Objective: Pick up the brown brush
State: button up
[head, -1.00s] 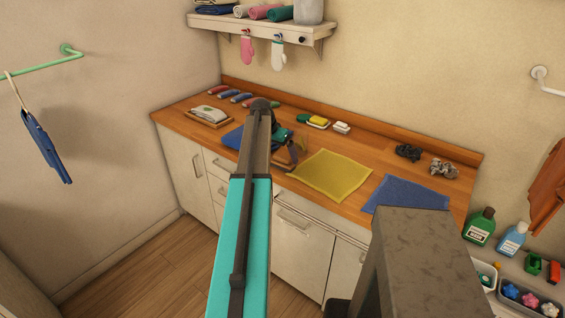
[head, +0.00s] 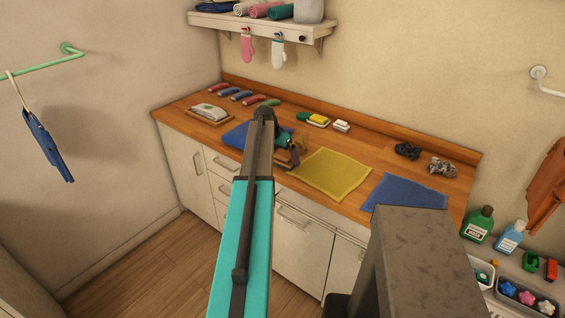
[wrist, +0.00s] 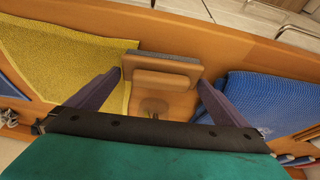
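The brown brush (wrist: 165,80) is a wooden block with a grey edge. In the wrist view it lies on the wooden counter, near the counter's front edge, between a yellow cloth and a blue cloth. My gripper (wrist: 160,80) is open, with one dark finger towards each end of the brush. I cannot tell whether the fingertips touch it. In the head view my gripper (head: 289,148) is low over the counter, and the brush (head: 282,157) is largely hidden by it and my arm.
On the counter (head: 255,105), a yellow cloth (head: 330,174) lies right of the gripper and a blue cloth (head: 238,134) left of it. Another blue cloth (head: 405,193) is further right.

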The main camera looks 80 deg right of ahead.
aim_at(283, 155)
jog(key=c, duration=0.7)
jog(key=shift+r, duration=0.15)
jog(key=shift+r+b, duration=0.9)
jog(key=shift+r, duration=0.5)
jog(key=shift+a+r, duration=0.2)
jog(key=a+b, duration=0.1)
jog(key=a, duration=0.4)
jog(key=a+r+b, duration=0.1)
jog(key=a+b, duration=0.1)
jog(key=a, duration=0.3)
jog(key=a+b, duration=0.1)
jog(key=a, duration=0.4)
jog(key=shift+s+a+r, duration=0.2)
jog(key=shift+a+r, duration=0.05)
jog(key=shift+a, duration=0.1)
